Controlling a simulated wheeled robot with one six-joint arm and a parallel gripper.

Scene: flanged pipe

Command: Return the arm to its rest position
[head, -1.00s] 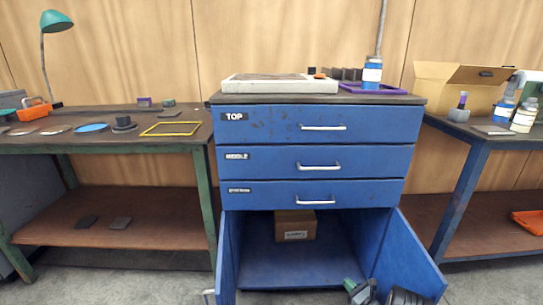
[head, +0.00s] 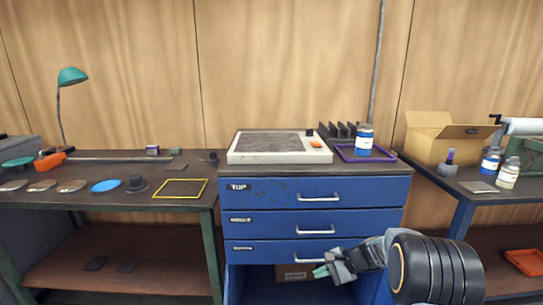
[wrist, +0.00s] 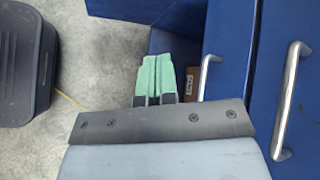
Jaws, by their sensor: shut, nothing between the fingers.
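My arm shows in the head view at the lower right, with my gripper (head: 321,272) in front of the blue cabinet (head: 280,187), below the handle of the lowest drawer. The gripper points left in that view. In the wrist view its two green fingers (wrist: 155,62) lie side by side, closed with nothing between them. The cabinet front and two drawer handles (wrist: 291,90) show at the right of the wrist view, apart from the fingers.
The three drawers are shut. A cardboard box (head: 294,273) sits in the open lower compartment, partly hidden by my gripper. Benches stand left (head: 60,202) and right (head: 477,192). In the wrist view, grey floor (wrist: 90,55) lies left of the fingers.

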